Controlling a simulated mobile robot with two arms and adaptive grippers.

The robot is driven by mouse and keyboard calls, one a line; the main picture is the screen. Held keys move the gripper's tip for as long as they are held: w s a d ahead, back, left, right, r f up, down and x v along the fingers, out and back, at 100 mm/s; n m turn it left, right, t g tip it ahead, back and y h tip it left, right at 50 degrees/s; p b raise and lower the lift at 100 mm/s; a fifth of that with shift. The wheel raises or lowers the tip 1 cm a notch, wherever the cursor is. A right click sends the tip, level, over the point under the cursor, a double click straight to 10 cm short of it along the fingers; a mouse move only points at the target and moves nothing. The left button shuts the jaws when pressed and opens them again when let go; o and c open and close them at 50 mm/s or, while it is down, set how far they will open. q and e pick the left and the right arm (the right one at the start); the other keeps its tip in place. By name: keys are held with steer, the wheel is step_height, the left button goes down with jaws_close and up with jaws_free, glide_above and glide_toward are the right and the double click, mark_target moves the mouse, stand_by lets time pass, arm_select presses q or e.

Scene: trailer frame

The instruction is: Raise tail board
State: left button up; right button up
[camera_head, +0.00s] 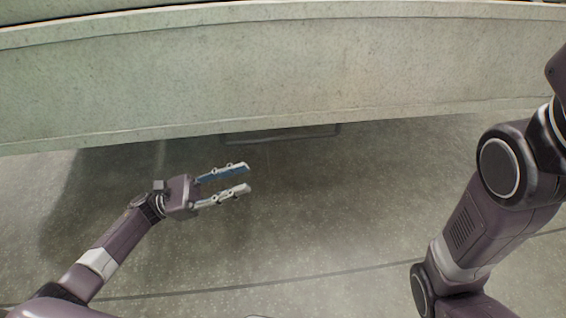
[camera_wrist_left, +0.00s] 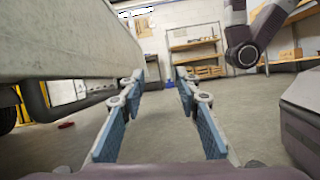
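The tail board (camera_head: 280,70) is a long pale grey-green panel. It spans the top of the head view, its lower edge running from left to upper right. In the left wrist view the pale panel (camera_wrist_left: 60,42) fills the upper left, beside the gripper. My left gripper (camera_head: 248,178) is open and empty, in front of and below the panel's lower edge in the head view, apart from it. Its two blue-padded fingers (camera_wrist_left: 160,85) show nothing between them in the wrist view. My right arm enters at the right of the head view; its gripper is out of frame.
A dark bar (camera_head: 282,135) shows under the panel in shadow. The grey concrete floor (camera_head: 330,225) is clear. In the left wrist view, shelves with boxes (camera_wrist_left: 195,55) stand by the far wall, and a small red object (camera_wrist_left: 66,125) lies on the floor at left.

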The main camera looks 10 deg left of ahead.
arm_select(q)
steer(key=shift+s+a+f, duration=0.1)
steer(key=shift+a+f, duration=0.05)
steer(key=shift+a, duration=0.15)
